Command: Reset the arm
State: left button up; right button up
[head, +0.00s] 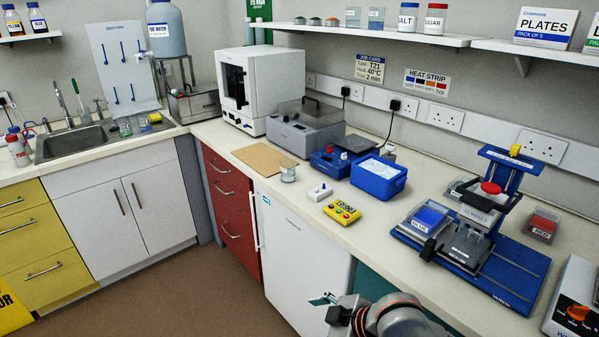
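One of my arms shows at the bottom edge, right of centre, and I take it to be my right. Its gripper (324,299) points left, low in front of the white cabinet under the bench. It is small and partly cut off, so I cannot tell whether it is open or shut. I see nothing clearly held in it. My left gripper is not in view. On the bench at right stands a blue pipetting station (510,258) with a red knob (491,188) on its raised head.

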jog(key=s+d+f+m+t+h, duration=0.2)
jog(key=s+d+f+m, duration=0.3)
jog(key=d, duration=0.5)
jog(key=s+d+f+m+t+h, duration=0.3)
jog(key=s+d+f+m, duration=0.3)
jog(key=s+d+f, duration=0.3)
notch_tip(320, 180, down, 3)
jog(key=shift+d+r, duration=0.1)
jog(key=shift+d, duration=0.5)
